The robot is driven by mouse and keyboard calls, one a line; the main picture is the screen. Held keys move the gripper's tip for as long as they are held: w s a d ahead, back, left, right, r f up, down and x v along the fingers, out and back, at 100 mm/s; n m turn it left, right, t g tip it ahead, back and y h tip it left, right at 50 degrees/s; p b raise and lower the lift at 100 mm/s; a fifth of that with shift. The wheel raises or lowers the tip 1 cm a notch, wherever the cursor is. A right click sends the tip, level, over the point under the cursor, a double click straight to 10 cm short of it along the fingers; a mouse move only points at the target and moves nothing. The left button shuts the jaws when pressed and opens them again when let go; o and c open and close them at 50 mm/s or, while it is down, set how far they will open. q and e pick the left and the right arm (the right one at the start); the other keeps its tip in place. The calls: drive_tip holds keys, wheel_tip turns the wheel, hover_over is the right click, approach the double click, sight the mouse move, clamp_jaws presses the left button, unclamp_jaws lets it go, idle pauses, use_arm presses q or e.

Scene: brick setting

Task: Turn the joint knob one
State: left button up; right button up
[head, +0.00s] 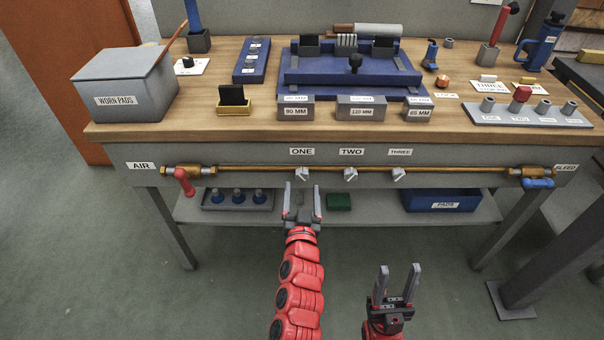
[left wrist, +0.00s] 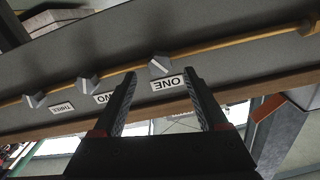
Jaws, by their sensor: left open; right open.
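The joint knob one (head: 302,174) is a small grey knob on the brass pipe (head: 240,169) along the bench front, below the label ONE (head: 302,152). Knob two (head: 350,174) and knob three (head: 398,173) sit to its right. My left gripper (head: 302,188) is open and empty, just in front of and below knob one. In the left wrist view, knob one (left wrist: 160,66) shows beyond and between the open fingertips (left wrist: 160,78), apart from them, with its label upside down. My right gripper (head: 399,268) is open and empty, low in front of the bench.
A red valve handle (head: 184,181) hangs at the pipe's left end and a blue one (head: 538,183) at its right end. The lower shelf holds a blue PADS bin (head: 440,200) and a green block (head: 339,202). The bench top (head: 200,128) overhangs the pipe.

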sight(302, 177)
use_arm(q)
drive_tip(key=w, duration=0.6)
drive_tip(key=shift+s, duration=0.1)
clamp_jaws()
